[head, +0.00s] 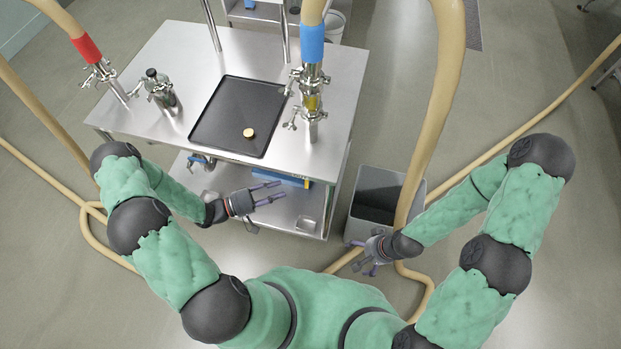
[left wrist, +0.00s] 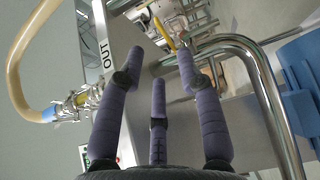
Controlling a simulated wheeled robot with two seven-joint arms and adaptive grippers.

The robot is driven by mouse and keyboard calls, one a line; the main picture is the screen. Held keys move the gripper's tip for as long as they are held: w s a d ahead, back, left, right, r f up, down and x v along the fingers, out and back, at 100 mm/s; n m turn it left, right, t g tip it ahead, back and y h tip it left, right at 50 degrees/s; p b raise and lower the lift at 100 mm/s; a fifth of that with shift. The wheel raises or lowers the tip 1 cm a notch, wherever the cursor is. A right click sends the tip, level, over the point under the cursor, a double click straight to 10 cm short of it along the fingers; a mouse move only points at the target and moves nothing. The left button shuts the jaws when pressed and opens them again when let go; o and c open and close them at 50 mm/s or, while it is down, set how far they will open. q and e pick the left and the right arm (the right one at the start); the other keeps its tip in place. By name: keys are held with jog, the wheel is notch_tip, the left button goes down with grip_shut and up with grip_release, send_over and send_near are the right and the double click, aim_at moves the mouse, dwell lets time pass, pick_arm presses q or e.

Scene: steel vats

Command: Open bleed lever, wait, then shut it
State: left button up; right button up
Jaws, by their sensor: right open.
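A yellow lever-like piece (left wrist: 165,33) shows in the left wrist view on steel fittings beyond my fingertips; I cannot tell for sure whether it is the bleed lever. A steel pipe assembly with clamps (head: 312,120) stands at the right of the steel table in the head view, under a hose with a blue band. My left gripper (head: 278,192) is open and empty, in front of the table's near edge. Its spread fingers show in the left wrist view (left wrist: 160,62), apart from the yellow piece. My right gripper (head: 358,258) is open and empty, beside the grey bin.
The steel table (head: 170,55) holds a black tray (head: 225,115) with a small round tan piece (head: 248,133), and a steel vessel (head: 160,88). A lower shelf (head: 270,208) lies beneath. A grey bin (head: 352,228) and tan hoses (head: 432,110) stand at right.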

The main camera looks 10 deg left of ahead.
aim_at(307, 183)
pick_arm(q)
jog(key=b+x, duration=0.2)
jog(key=x, duration=0.8)
jog(key=shift+d, duration=0.15)
grip_shut()
